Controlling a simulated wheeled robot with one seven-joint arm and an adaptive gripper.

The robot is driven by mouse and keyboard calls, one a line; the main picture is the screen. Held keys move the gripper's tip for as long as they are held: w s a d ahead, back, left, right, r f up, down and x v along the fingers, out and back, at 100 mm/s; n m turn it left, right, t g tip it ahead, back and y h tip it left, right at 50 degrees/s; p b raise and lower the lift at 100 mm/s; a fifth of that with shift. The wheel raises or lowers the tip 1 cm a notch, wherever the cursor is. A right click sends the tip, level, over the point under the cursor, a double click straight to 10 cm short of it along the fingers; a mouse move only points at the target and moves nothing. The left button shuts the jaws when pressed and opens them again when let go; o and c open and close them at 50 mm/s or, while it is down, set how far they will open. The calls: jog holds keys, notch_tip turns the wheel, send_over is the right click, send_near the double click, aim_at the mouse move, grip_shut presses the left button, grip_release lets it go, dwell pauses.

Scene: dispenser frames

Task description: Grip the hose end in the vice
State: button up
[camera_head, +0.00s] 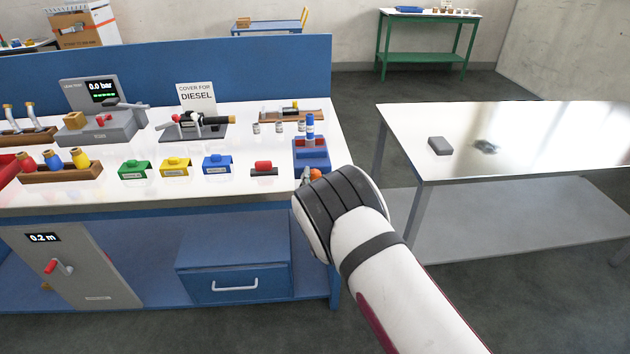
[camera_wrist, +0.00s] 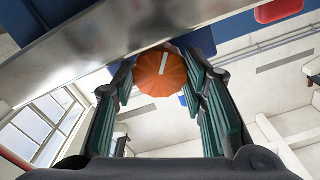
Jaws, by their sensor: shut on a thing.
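A blue vice (camera_head: 312,155) with reddish jaw parts stands at the right front corner of the white bench. An upright blue piece with a pale band (camera_head: 310,128) stands at the vice's jaws. I cannot tell whether it is the hose end or whether the jaws press on it. An orange ribbed knob (camera_wrist: 160,74) with a white stripe is between my gripper's fingers in the wrist view. My gripper (camera_head: 308,173) is shut on this knob at the vice's front. My wrist hides most of the fingers in the head view.
A red-topped block (camera_head: 263,168) and a blue labelled cover (camera_head: 217,164) sit left of the vice. A mounted hose assembly (camera_head: 195,125) stands behind them. A second table (camera_head: 500,140) stands right, across a floor gap. The bench's metal edge (camera_wrist: 70,65) passes close to my fingers.

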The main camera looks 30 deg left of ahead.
jog(key=shift+m, duration=0.8)
jog(key=o, duration=1.2)
jog(key=shift+c, duration=0.2)
